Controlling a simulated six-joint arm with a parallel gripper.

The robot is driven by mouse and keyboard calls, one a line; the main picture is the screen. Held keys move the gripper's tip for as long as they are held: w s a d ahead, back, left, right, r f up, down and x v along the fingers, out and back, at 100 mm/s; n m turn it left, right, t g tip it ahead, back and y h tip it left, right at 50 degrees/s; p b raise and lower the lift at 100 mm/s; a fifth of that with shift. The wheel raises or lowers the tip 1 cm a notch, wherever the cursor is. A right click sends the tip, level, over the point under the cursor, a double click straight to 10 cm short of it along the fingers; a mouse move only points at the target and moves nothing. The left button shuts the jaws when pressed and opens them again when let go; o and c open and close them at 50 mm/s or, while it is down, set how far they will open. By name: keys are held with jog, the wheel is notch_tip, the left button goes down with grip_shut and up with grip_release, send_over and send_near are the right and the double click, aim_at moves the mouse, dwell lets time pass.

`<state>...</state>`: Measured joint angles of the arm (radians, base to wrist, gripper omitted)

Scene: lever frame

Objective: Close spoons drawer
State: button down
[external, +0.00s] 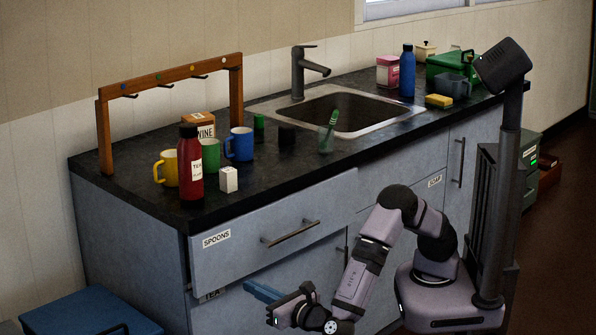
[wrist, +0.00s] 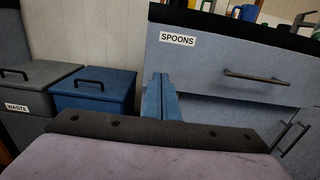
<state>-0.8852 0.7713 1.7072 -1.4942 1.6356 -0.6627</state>
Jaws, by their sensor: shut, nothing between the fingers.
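The spoons drawer (external: 275,241) is the top left drawer of the grey-blue counter, with a "SPOONS" label at its left and a dark bar handle. Its front stands out from the cabinet, so it is partly open; the inside is hidden. In the wrist view the drawer front (wrist: 220,62) fills the upper right, with its label and handle showing. My gripper (external: 249,286) is low in front of the cabinet, below the drawer's front. Its blue fingers are shut and empty. In the wrist view the gripper (wrist: 161,84) points toward the drawer's lower left part; I cannot tell whether it touches.
A blue bin (external: 90,314) stands on the floor left of the cabinet, beside a grey waste bin (wrist: 30,85). The countertop (external: 350,176) carries mugs, a red bottle (external: 190,166) near the front edge, and a sink (external: 345,110). A "SOAP" drawer (external: 405,190) is to the right.

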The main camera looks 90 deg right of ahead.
aim_at(207, 262)
jog(key=shift+d, duration=0.1)
jog(key=b+x, duration=0.1)
jog(key=x, duration=1.3)
jog(key=shift+f, duration=0.1)
jog(key=x, duration=0.4)
jog(key=shift+r, duration=0.25)
jog(key=shift+s+a+f+p, duration=0.1)
jog(key=shift+s+a+p, duration=0.05)
jog(key=shift+a+p, duration=0.15)
jog(key=p+v, duration=0.1)
jog(key=v, duration=1.3)
jog(key=shift+d+f, duration=0.1)
jog(key=shift+d, duration=0.05)
